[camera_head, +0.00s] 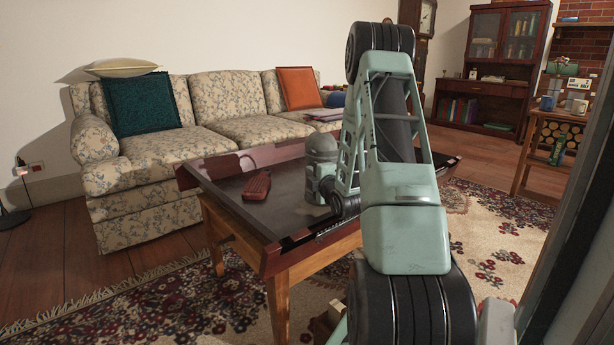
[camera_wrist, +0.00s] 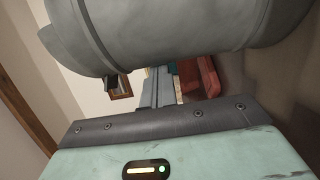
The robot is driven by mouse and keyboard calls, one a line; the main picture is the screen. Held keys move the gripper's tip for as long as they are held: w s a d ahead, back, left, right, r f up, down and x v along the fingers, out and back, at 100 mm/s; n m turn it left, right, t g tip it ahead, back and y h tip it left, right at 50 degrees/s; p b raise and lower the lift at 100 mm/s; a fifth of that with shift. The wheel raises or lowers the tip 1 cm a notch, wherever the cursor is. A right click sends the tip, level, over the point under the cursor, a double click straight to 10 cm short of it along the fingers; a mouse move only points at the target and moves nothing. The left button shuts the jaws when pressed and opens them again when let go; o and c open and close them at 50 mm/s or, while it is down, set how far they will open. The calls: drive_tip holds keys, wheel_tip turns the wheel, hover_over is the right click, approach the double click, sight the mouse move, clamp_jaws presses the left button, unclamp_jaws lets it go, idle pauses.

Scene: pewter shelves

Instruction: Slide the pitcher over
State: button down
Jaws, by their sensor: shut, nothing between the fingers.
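The pitcher (camera_head: 321,150) looks grey with a domed top. It stands upright on the dark table (camera_head: 285,205), partly hidden behind my arm in the head view. In the wrist view, a large grey rounded body, which looks like the pitcher (camera_wrist: 190,30), fills the top, seen sideways and very close. My gripper (camera_wrist: 158,88) is shut and empty, its fingers beside the pitcher. Whether they touch it I cannot tell. In the head view my arm hides the fingers.
A red ribbed object (camera_head: 257,186) lies on the table left of the pitcher; red also shows past my fingers in the wrist view. The tabletop has a raised rim. A floral sofa (camera_head: 225,105) stands behind. The tabletop between red object and pitcher is bare.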

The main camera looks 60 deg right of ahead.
drive_tip(key=s+d, duration=0.4)
drive_tip(key=d, duration=0.8)
drive_tip(key=s+d, duration=0.5)
drive_tip(key=d, duration=0.8)
drive_tip(key=shift+d, duration=0.3)
